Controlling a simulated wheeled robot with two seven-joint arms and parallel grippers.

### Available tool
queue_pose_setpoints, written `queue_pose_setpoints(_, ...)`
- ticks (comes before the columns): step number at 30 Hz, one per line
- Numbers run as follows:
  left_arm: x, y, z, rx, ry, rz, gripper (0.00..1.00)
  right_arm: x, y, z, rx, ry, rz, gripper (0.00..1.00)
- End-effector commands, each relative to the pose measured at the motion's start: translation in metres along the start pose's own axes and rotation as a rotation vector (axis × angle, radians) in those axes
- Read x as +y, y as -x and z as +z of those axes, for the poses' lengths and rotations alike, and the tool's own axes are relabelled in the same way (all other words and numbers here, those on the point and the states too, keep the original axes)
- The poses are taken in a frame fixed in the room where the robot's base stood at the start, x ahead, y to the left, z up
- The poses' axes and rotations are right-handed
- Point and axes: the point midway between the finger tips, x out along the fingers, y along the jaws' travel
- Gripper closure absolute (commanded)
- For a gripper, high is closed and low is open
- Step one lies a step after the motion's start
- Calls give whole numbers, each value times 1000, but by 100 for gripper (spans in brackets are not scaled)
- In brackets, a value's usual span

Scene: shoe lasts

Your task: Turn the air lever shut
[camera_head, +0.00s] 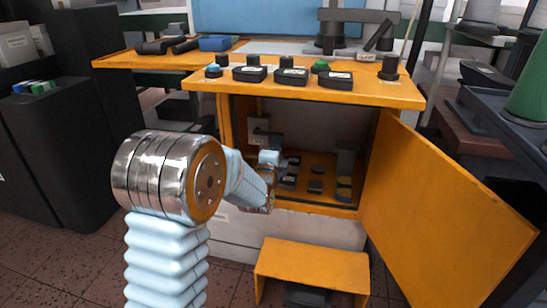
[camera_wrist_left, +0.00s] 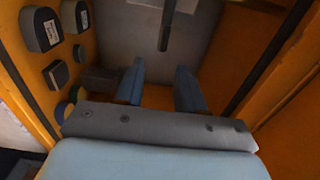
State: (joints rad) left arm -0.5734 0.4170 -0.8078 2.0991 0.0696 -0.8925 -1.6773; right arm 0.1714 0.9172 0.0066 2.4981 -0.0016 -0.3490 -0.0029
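My left gripper (camera_head: 271,160) reaches into the open orange cabinet (camera_head: 228,124) below its top. In the left wrist view its two blue fingers (camera_wrist_left: 160,80) stand apart with nothing between them. A dark narrow bar (camera_wrist_left: 166,25), which may be the air lever, shows ahead of the fingertips against a grey panel, apart from them. In the head view I cannot make out the lever; a small grey fitting (camera_head: 259,130) shows on the cabinet's left inside. My right gripper is not in view.
The cabinet's orange door (camera_head: 445,205) stands open to the right. Several dark blocks lie inside, one labelled block (camera_wrist_left: 41,29) showing in the wrist view. More dark blocks and knobs stand on the orange top (camera_head: 385,93). An orange step (camera_head: 312,262) is on the floor in front.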

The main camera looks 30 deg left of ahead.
Motion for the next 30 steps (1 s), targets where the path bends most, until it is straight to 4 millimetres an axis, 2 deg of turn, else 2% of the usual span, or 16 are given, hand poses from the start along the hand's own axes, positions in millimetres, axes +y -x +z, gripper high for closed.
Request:
queue_pose_setpoints(3, -1, 25, -1, 2, 4, 1, 62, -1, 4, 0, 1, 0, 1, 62)
queue_pose_setpoints(9, 0, 48, 0, 1, 1, 0, 62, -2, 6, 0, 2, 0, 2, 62)
queue_pose_setpoints(26, 1, 50, -1, 1, 3, 4, 62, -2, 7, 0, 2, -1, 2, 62)
queue_pose_setpoints(29, 17, 51, -7, 14, 49, 58, 62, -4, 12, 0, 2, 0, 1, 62)
queue_pose_setpoints(30, 31, 53, -12, 24, 92, 106, 62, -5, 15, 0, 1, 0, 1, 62)
